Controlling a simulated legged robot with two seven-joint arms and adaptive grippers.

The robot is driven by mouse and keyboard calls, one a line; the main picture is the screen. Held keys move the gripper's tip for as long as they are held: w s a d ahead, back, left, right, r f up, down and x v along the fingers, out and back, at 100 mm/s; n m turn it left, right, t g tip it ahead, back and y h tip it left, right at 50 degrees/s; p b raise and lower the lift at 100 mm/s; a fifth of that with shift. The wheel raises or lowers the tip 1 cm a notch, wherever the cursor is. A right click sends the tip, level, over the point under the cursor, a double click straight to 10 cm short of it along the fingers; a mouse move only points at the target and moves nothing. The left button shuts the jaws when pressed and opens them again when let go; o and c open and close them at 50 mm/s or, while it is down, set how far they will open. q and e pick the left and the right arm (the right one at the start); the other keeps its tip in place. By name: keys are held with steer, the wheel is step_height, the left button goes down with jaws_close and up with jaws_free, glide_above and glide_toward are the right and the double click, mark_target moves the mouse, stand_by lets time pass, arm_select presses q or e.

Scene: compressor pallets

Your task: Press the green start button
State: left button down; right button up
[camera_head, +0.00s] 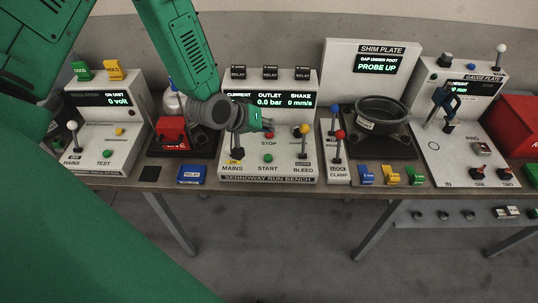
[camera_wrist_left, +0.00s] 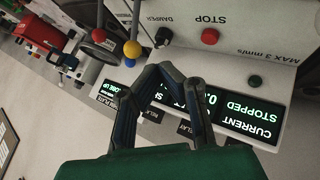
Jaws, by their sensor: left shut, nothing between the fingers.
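The green START button (camera_head: 268,158) is on the sloped front of the run bench (camera_head: 290,172), below the red STOP button (camera_head: 270,135). My left gripper (camera_head: 269,124) is in front of the bench's upper panel, just above STOP in the head view and apart from START. In the left wrist view its fingertips (camera_wrist_left: 160,70) meet with nothing between them. That view is upside down and shows STOP (camera_wrist_left: 209,36) and a small dark green round part (camera_wrist_left: 255,81); START is not in it. The display (camera_wrist_left: 250,120) reads STOPPED. My right gripper is not in view.
A mains lever (camera_head: 236,146) stands left of START and a yellow-knobbed bleed lever (camera_head: 303,130) right of it. Red and blue clamp levers (camera_head: 340,134) stand further right. A blue relay block (camera_head: 191,174) lies at the table's front edge.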

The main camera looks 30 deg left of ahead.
mark_target(268, 157)
arm_select(q)
step_height(268, 157, down, 8)
steer(key=b, duration=0.6)
steer(key=shift+f+b, duration=0.4)
steer(key=shift+b, duration=0.1)
stand_by(0.9)
steer(key=shift+s+f, duration=0.1)
steer(key=shift+f, duration=0.2)
steer(key=shift+f+b, duration=0.55)
stand_by(0.6)
stand_by(0.3)
steer(key=shift+r+p, duration=0.8)
steer(key=shift+r, duration=0.2)
